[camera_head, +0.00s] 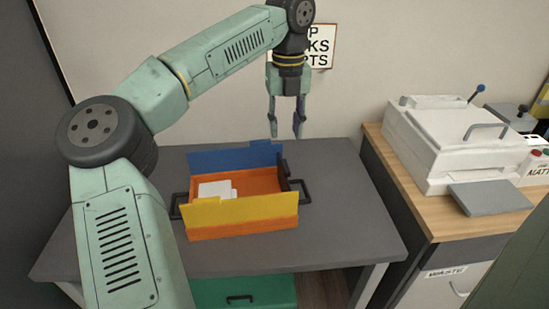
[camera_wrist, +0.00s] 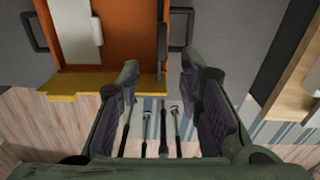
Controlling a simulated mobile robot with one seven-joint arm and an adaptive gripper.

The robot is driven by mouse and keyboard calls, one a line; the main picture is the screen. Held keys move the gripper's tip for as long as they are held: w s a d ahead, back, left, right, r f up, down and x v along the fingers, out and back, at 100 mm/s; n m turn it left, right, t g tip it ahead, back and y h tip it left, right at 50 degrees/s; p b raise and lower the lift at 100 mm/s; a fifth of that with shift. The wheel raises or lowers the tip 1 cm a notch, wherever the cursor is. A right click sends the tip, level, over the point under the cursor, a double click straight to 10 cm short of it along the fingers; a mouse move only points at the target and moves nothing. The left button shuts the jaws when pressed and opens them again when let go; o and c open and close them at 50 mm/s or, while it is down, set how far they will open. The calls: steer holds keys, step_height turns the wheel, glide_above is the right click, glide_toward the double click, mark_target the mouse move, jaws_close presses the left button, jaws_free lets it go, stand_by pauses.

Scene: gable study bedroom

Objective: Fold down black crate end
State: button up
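An orange crate (camera_head: 240,227) stands on the dark grey table, with a blue far side flap (camera_head: 225,158) and a yellow near side flap (camera_head: 240,210) both upright. Its black end (camera_head: 284,172) is at the right end and looks upright, seen nearly edge-on. It also shows as a dark strip in the wrist view (camera_wrist: 162,50). A white object (camera_head: 214,189) lies inside the crate. My gripper (camera_head: 285,136) hangs above the crate's far right part in the head view, fingers pointing down. Its fingers are apart with nothing between them, clear of the crate.
Black handles stick out at the crate's right (camera_head: 305,192) and left (camera_head: 175,206) ends. The grey table (camera_head: 350,225) is bare around the crate. To the right, a wooden-topped cabinet (camera_head: 425,205) bears a white machine (camera_head: 455,140). A wall stands behind.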

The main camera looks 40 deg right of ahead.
mark_target(286, 165)
step_height(286, 165, down, 10)
steer(key=shift+s+d+f+p, duration=0.1)
steer(key=shift+f+p, duration=0.05)
steer(key=shift+p, duration=0.55)
steer(key=shift+c, duration=0.3)
jaws_close()
